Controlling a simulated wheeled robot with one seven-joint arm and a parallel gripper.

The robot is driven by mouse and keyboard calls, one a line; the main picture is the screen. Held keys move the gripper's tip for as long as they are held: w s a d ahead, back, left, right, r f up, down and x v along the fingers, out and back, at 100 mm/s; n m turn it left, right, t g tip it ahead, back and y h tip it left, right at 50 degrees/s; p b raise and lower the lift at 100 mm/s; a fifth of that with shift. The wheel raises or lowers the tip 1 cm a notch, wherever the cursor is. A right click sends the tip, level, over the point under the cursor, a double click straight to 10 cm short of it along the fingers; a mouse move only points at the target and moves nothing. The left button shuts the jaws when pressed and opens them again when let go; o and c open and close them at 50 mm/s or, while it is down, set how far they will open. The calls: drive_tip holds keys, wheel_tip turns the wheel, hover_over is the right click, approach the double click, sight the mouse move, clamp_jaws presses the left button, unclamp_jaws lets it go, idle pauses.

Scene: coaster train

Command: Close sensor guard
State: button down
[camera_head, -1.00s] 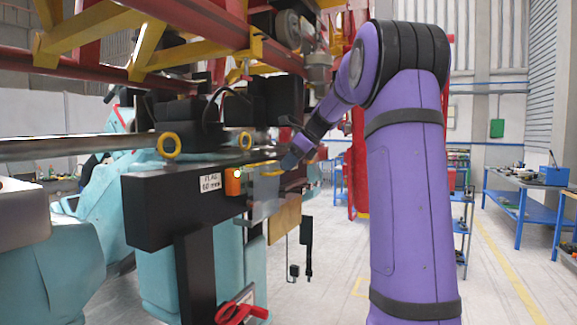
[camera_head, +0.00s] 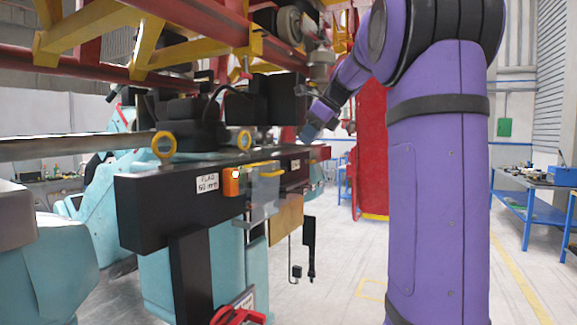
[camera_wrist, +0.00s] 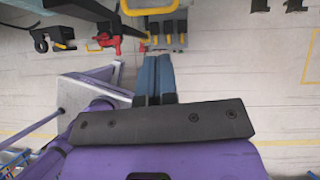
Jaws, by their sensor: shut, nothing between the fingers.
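A clear sensor guard (camera_head: 263,198) with a yellow bar along its top hangs on the front of a black beam (camera_head: 150,205). It is just right of a small orange sensor (camera_head: 231,182) with a lit spot. The orange sensor's face is uncovered from this side. My gripper (camera_head: 309,132) is up and to the right of the guard, apart from it. In the wrist view its blue-grey fingers (camera_wrist: 154,75) are together and empty. A yellow loop (camera_wrist: 148,8) shows ahead of them at the top edge; I cannot tell whether it belongs to the guard.
Red clamps (camera_head: 238,315) sit low by the black post. Red and yellow track (camera_head: 190,45) hangs overhead. Open floor lies to the right, before blue benches (camera_head: 537,205).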

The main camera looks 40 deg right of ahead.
sight(279, 166)
drive_tip(key=shift+s+m, duration=0.6)
drive_tip(key=shift+s, duration=1.6)
drive_tip(key=w+r+x, duration=0.1)
drive_tip(key=w+x, duration=0.1)
drive_tip(key=x, duration=1.1)
drive_tip(key=shift+w+a+r+h, duration=0.15)
drive_tip(key=shift+a+r+h, duration=0.15)
drive_tip(key=shift+h, duration=0.1)
drive_tip(key=shift+w, duration=0.1)
drive_tip(key=shift+w+a+r, duration=0.15)
drive_tip(key=shift+w+a, duration=0.2)
drive_tip(key=shift+w, duration=0.4)
